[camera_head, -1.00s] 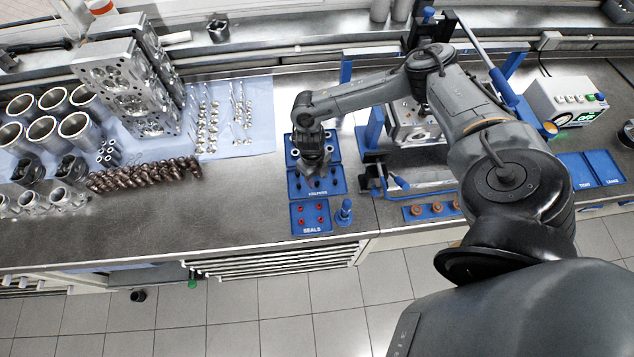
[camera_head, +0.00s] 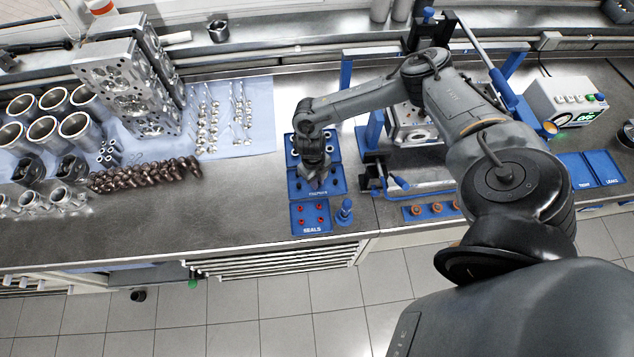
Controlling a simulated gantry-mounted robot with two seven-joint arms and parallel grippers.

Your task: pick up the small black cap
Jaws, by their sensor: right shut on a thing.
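My right gripper (camera_head: 316,181) points down into the middle blue tray (camera_head: 341,186), whose label is partly covered. It is shut on a small black cap, which is mostly hidden between the fingertips. Another small dark cap (camera_head: 299,184) sits in the same tray to the left of the fingers. My left gripper is not in view.
A blue seals tray (camera_head: 311,229) with red seals lies in front, and a blue tool (camera_head: 344,213) stands to its right. A cylinder head in a blue-framed fixture (camera_head: 413,128) stands to the right. Camshafts (camera_head: 140,174) lie left. The bench between is clear.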

